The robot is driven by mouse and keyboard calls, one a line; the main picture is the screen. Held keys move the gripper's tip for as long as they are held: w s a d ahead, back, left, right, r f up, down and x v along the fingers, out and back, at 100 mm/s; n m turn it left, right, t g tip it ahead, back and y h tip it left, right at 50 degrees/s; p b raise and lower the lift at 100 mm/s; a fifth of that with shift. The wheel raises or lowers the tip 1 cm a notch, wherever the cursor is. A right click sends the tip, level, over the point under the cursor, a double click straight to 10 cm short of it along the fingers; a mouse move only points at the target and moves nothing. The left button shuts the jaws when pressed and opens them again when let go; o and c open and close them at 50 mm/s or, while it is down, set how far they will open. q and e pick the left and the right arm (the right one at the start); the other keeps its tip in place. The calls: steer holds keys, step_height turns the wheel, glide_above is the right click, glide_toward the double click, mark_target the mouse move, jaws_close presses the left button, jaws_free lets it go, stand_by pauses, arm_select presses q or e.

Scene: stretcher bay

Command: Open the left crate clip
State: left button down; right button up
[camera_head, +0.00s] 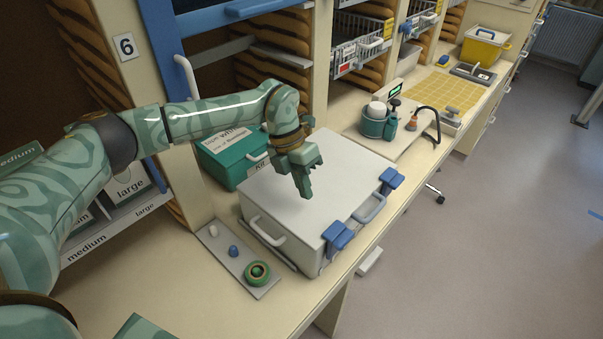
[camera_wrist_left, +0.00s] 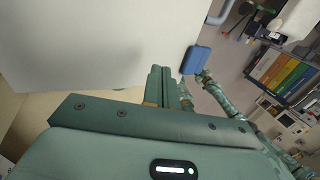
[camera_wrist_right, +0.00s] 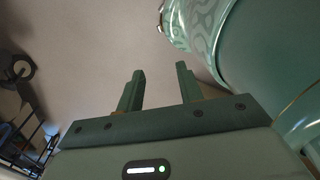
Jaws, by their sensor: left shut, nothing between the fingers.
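The crate (camera_head: 315,190) is a pale grey box with a closed lid on the counter. Two blue clips sit on its front edge: the left clip (camera_head: 338,239) and the right clip (camera_head: 391,180), with a front handle (camera_head: 370,208) between them. My left gripper (camera_head: 307,194) is shut and empty above the lid, behind and left of the left clip, not touching it. In the left wrist view its closed fingers (camera_wrist_left: 167,84) point past the white lid, and a blue clip (camera_wrist_left: 197,60) shows just beyond. My right gripper (camera_wrist_right: 160,80) is open and empty above bare floor.
A grey strip with a green ring (camera_head: 257,273) and a blue knob (camera_head: 234,251) lies left of the crate. A green kit box (camera_head: 228,155) stands behind it. A pump station (camera_head: 380,122) stands beyond. Open floor lies to the right.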

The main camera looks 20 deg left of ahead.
mark_target(328, 225)
arm_select(q)
steer(key=x, duration=0.3)
steer(key=shift+f, duration=0.4)
steer(key=d, duration=0.1)
steer(key=d+p, duration=0.1)
steer(key=s+d, duration=0.1)
steer(key=shift+s+d+f, duration=0.1)
steer(key=shift+f, duration=0.15)
steer(key=shift+s+d, duration=0.1)
steer(key=shift+d, duration=0.35)
arm_select(e)
steer(key=shift+d+r, duration=0.55)
steer(key=shift+r, duration=0.3)
arm_select(q)
steer(key=shift+d, duration=0.1)
